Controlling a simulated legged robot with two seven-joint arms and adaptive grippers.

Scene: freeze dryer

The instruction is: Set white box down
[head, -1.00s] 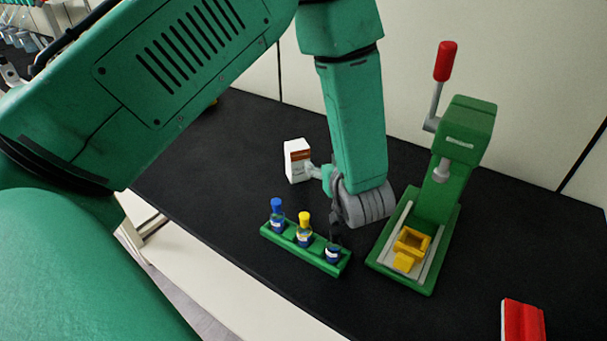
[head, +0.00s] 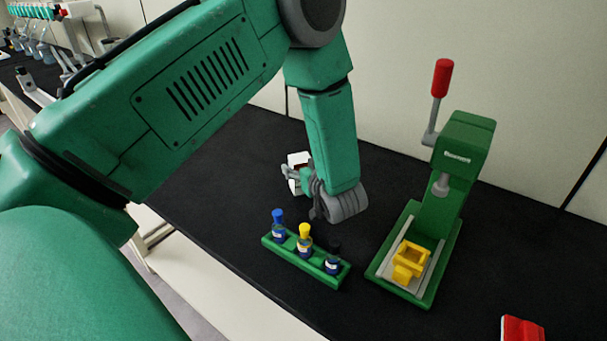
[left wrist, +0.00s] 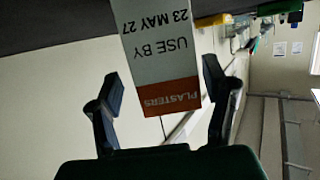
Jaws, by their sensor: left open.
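The white box (head: 297,158) stands on the black bench top, partly hidden behind my left gripper (head: 296,178) in the head view. In the left wrist view the box (left wrist: 160,50) shows close up and upside down, with an orange "PLASTERS" band and a "USE BY 23 MAY 27" print. My left gripper (left wrist: 163,85) is open, with one finger on each side of the box in that view and a gap to both. I cannot tell how deep the box sits between the fingers. My right gripper is not in view.
A green rack (head: 305,262) with blue-, yellow- and black-topped bottles lies in front of my left gripper. A green press (head: 450,190) with a red-tipped lever stands to the right, with a yellow part (head: 411,257) on its base. A red object (head: 522,328) lies at the lower right.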

